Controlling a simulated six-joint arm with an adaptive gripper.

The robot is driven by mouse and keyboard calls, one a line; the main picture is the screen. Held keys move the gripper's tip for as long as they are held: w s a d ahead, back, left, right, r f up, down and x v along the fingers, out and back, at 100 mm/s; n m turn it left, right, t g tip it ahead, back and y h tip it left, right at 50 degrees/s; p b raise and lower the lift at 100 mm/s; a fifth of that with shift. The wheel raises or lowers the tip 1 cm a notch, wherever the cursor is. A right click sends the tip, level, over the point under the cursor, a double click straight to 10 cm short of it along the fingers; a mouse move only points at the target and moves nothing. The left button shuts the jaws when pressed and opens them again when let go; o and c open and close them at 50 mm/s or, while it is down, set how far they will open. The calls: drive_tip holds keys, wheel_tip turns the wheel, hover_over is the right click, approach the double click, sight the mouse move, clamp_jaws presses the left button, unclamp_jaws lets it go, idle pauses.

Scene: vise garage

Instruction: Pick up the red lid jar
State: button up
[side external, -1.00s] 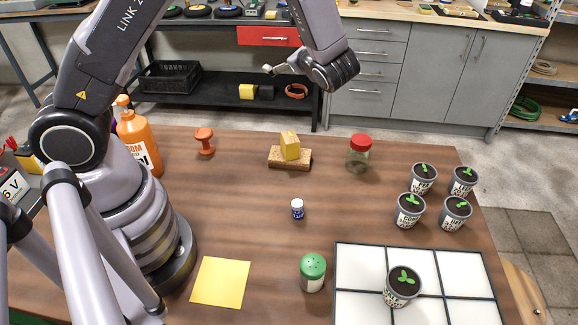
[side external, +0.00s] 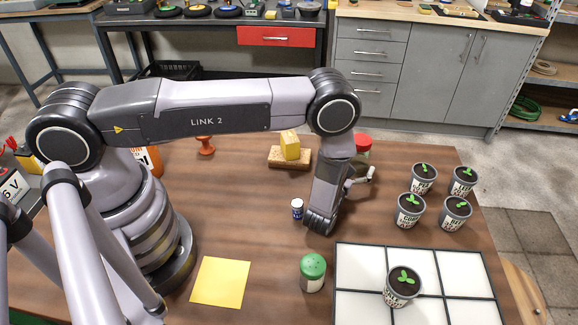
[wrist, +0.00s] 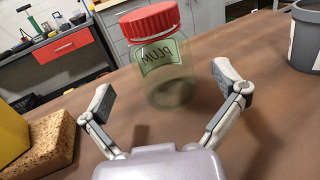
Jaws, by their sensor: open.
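The red lid jar (wrist: 160,65) is a clear glass jar with a green label reading PLUM, upright on the table in the wrist view. In the side external view the jar (side external: 363,145) is partly hidden behind my wrist. My gripper (wrist: 167,88) is open, with one finger on each side of the jar's lower part in the picture. The jar appears just beyond or between the fingertips; no touch is visible. In the side external view my gripper (side external: 362,177) is low over the table by the jar, partly hidden.
A sponge with a yellow block (side external: 290,147) stands left of the jar. Several potted seedlings (side external: 423,177) stand to its right. A small blue-labelled bottle (side external: 297,209) is close to my wrist. A green-lidded shaker (side external: 312,272) and a tiled tray (side external: 358,255) lie in front.

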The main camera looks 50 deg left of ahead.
sight(355, 161)
drive_tip(key=x, duration=0.3)
drive_tip(key=shift+w+f, duration=0.1)
drive_tip(key=shift+w, duration=0.2)
drive_tip(key=c, duration=1.3)
